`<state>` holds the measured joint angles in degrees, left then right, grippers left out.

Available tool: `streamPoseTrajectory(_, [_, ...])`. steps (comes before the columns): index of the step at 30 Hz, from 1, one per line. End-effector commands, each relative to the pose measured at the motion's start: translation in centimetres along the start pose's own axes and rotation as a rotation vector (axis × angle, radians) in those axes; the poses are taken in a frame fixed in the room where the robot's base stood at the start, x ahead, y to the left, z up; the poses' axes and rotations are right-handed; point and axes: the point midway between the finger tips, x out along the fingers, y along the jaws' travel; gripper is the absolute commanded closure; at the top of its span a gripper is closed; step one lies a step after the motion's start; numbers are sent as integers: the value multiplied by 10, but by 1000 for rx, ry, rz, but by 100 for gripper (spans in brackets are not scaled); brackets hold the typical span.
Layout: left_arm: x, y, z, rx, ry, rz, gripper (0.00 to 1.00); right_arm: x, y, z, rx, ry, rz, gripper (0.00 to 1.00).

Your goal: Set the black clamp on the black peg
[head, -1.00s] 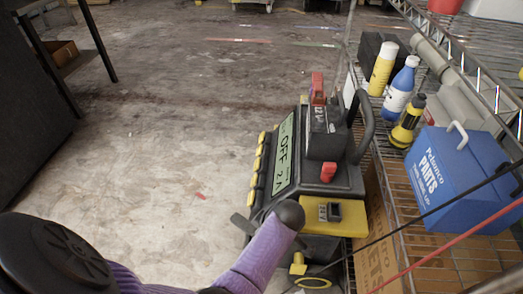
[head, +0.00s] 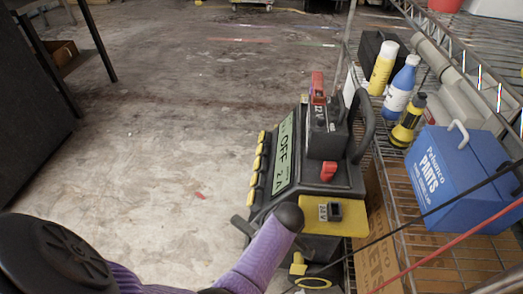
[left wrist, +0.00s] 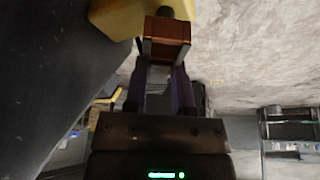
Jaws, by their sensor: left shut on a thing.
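The charger (head: 284,152), with an "OFF 2A" display, stands beside the rack. A dark battery (head: 322,130) sits on top, with a red clamp (head: 317,88) at its far end. A second red piece (head: 328,171) is nearer. A small dark block, perhaps the black peg (head: 334,211), is on the charger's yellow panel. In the left wrist view my left gripper (left wrist: 165,68) is shut on a small boxy thing, taken as the black clamp (left wrist: 167,32); its visible faces look copper-brown. It is close to a yellow surface (left wrist: 115,17); contact is unclear. My right gripper is out of view.
A wire rack (head: 420,235) on the right holds a blue parts box (head: 450,175), a yellow can (head: 383,68), a blue-and-white bottle (head: 401,86) and a black-and-yellow bottle (head: 408,121). Black and red cables cross the lower right.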

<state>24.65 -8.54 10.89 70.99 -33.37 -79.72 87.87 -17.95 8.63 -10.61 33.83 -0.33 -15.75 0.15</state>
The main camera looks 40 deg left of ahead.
Motion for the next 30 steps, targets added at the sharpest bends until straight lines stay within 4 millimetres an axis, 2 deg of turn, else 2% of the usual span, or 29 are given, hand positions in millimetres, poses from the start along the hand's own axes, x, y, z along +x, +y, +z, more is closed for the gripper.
streamPoseTrajectory(23, [16, 0, 7, 0, 0, 1, 100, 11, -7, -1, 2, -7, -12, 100])
streamPoseTrajectory(24, [16, 0, 7, -1, 0, 1, 66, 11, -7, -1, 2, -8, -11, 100])
streamPoseTrajectory(30, [16, 0, 7, -1, 0, 1, 27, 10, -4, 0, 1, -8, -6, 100])
